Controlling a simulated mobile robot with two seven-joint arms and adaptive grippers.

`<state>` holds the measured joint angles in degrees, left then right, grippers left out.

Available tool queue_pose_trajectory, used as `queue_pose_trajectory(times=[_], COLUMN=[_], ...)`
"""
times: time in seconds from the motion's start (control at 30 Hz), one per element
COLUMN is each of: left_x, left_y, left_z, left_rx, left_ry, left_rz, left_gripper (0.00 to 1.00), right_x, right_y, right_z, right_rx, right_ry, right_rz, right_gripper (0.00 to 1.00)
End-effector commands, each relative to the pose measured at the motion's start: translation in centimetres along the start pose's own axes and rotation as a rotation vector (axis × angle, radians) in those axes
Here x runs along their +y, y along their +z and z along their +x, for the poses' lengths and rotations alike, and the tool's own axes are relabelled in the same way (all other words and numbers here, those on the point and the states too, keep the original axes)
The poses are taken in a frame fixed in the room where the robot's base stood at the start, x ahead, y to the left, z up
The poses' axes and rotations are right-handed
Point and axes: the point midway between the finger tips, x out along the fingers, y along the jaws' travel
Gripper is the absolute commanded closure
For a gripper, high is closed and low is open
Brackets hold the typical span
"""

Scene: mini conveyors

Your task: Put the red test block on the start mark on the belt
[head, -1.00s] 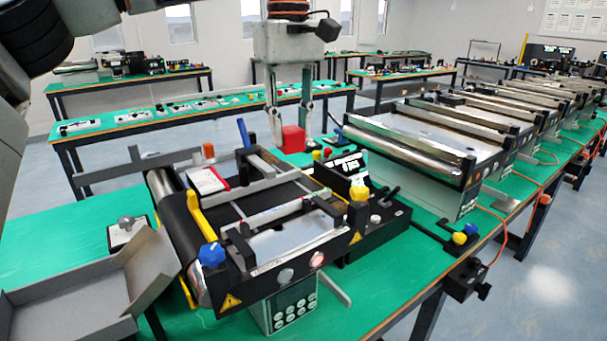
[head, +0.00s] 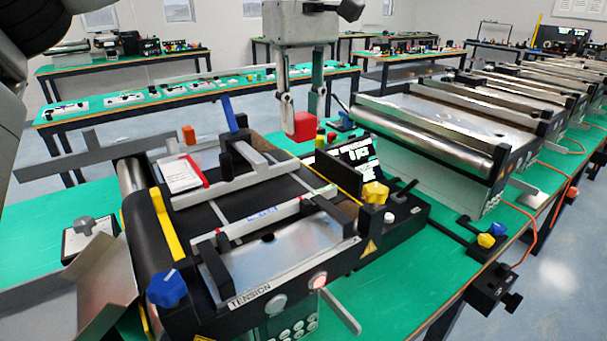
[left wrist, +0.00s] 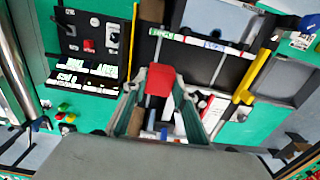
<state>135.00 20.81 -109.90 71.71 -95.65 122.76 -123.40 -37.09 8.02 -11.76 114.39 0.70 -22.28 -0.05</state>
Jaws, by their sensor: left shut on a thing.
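The red test block (head: 303,127) is held between the fingertips of my left gripper (head: 302,116), which points down beyond the far edge of the near conveyor. In the left wrist view the red block (left wrist: 158,82) sits between the two fingers (left wrist: 160,92). The near conveyor has a black belt (head: 185,226) with thin pale lines (head: 218,212) across it. I cannot tell for sure which marking is the start mark. The block appears raised, apart from the belt. My right gripper is not in view.

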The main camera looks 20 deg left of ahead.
Motion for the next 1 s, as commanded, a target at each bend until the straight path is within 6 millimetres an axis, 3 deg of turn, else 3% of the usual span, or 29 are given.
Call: queue_pose_trajectory(times=[0.03, 0.13, 0.4, 0.7, 1.0], left_x=[0.1, 0.0, 0.0, 0.0, 0.0], left_y=[-0.1, 0.0, 0.0, 0.0, 0.0], left_z=[1.9, 3.8, 5.7, 9.6, 9.7], left_rx=[-0.006, -0.004, 0.001, -0.002, 0.002], left_ry=[-0.005, -0.004, 0.001, -0.002, 0.003], left_rz=[0.004, 0.003, 0.0, 0.002, 0.001], left_gripper=[0.95, 0.95, 0.95, 0.95, 0.95], right_x=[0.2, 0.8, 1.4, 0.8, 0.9], right_y=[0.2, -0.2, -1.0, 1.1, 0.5], right_z=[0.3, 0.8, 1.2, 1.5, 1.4], right_rx=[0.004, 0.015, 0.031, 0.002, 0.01], right_ry=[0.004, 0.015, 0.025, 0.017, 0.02], right_rz=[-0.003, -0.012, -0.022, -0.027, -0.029], right_gripper=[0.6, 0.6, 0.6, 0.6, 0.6])
